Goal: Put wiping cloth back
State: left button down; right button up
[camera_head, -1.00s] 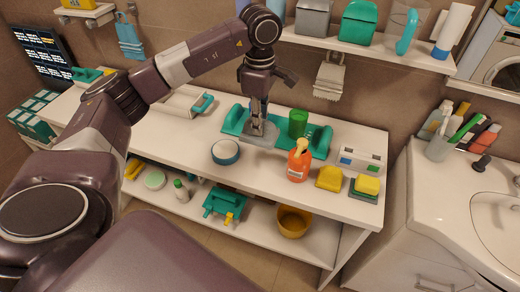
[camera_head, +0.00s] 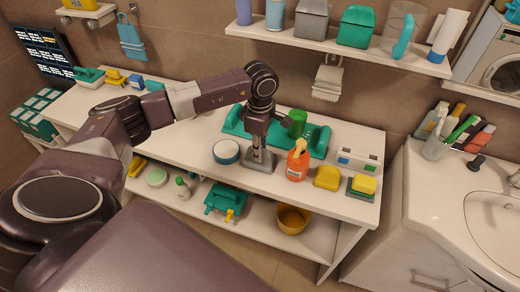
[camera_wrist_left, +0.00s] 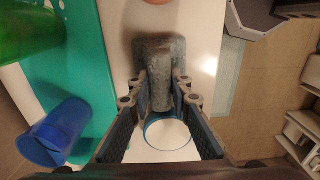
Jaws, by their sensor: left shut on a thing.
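The grey wiping cloth (camera_head: 262,165) is between the fingers of my left gripper (camera_head: 258,148), over the white tabletop just in front of the teal tray (camera_head: 319,142). In the left wrist view, my left gripper (camera_wrist_left: 160,105) is shut on the cloth (camera_wrist_left: 160,62), whose far end sticks out beyond the fingers. The cloth looks low, at or close to the tabletop; I cannot tell whether it touches. My right gripper is not in view.
A round white tub (camera_head: 226,152) stands left of the cloth and an orange bottle (camera_head: 297,163) right of it. A green cup (camera_head: 297,123) stands at the tray. Yellow sponges (camera_head: 327,177) lie farther right. A shelf (camera_head: 340,45) hangs above.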

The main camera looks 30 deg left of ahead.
pick_arm(q)
jog(key=shift+f, duration=0.15)
jog(key=c, duration=1.8)
grip_release()
jog(key=shift+o, duration=0.2)
jog(key=shift+r, duration=0.25)
jog(key=shift+r+b, duration=0.3)
jog(key=shift+r, duration=0.05)
notch_tip(320, 180, up, 10)
jog(key=b, duration=0.3)
jog(key=shift+f, duration=0.15)
jog(key=shift+r, duration=0.75)
jog(key=shift+f, duration=0.1)
